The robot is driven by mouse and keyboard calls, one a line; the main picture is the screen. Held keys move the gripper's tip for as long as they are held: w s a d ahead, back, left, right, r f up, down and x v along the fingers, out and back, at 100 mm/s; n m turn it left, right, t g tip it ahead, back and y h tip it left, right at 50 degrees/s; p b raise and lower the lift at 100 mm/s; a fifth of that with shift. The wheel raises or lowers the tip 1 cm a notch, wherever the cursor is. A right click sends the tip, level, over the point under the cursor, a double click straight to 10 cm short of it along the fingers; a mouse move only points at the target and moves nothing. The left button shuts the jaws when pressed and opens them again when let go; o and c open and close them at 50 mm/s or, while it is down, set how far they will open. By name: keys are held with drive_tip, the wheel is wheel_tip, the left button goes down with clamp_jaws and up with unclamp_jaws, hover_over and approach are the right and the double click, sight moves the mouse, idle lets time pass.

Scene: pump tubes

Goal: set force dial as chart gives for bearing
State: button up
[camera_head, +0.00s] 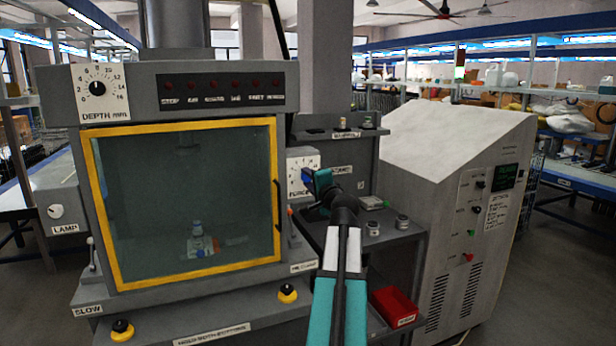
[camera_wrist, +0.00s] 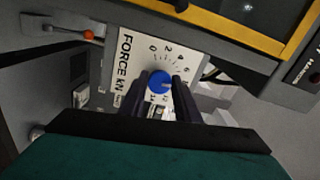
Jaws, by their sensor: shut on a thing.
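The force dial is a white plate (camera_wrist: 135,65) marked FORCE kN, with a blue knob (camera_wrist: 160,82) in its middle. In the wrist view my gripper (camera_wrist: 162,90) has its two dark fingers on either side of the knob, shut on it. The numbers 0, 2, 4 and 6 show; the fingers cover part of the scale, and the knob's exact setting is too small to read. In the head view my gripper (camera_head: 313,182) is at the dial plate (camera_head: 302,162), right of the yellow-framed door. I cannot pick out a readable chart or the bearing.
The press's yellow-framed window (camera_head: 185,275) has a small blue-and-white item (camera_head: 200,244) behind it. A depth dial (camera_head: 98,88) and lamp knob (camera_head: 56,211) are at left. Small round parts (camera_head: 402,222) and a red bin (camera_head: 394,307) sit right of my arm, before a grey cabinet (camera_head: 440,150).

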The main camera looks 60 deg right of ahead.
drive_tip(key=shift+r+m+p, duration=0.2)
drive_tip(key=shift+m+p, duration=0.1)
drive_tip(key=shift+m, duration=0.5)
drive_tip(key=o, duration=1)
drive_tip(key=shift+w+f, duration=0.1)
drive_tip(key=shift+s+a+f, duration=0.1)
drive_tip(key=shift+s, duration=0.1)
drive_tip(key=shift+v, duration=0.85)
drive_tip(key=shift+b+v, duration=1.2)
drive_tip(key=shift+v, duration=4.7)
drive_tip(key=shift+w+a, duration=0.1)
